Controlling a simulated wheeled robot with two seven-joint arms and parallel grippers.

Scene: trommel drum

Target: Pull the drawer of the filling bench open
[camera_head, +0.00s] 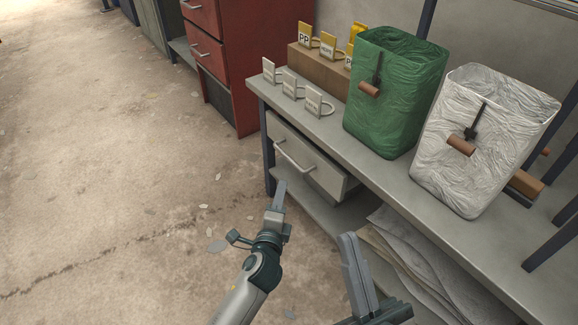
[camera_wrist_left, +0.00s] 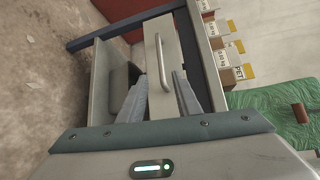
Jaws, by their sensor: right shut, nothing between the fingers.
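The filling bench (camera_head: 310,122) has a grey drawer (camera_head: 322,180) under its top, with a metal bar handle (camera_head: 293,156) on its front. I cannot tell whether the drawer is slightly open. My left gripper (camera_head: 279,194) is just below and in front of the handle. In the left wrist view its two fingers (camera_wrist_left: 160,100) are spread apart, with the drawer front (camera_wrist_left: 160,65) showing between them. The handle (camera_wrist_left: 172,75) appears close to the right-hand finger; contact cannot be told. My right gripper (camera_head: 357,275) is shut and empty at the bottom, away from the drawer.
A green bag (camera_head: 395,90) and a white bag (camera_head: 482,140) stand on the bench, beside tags on a wooden block (camera_head: 318,66). Sheets (camera_head: 410,250) lie on the lower shelf. A red cabinet (camera_head: 240,60) stands behind.

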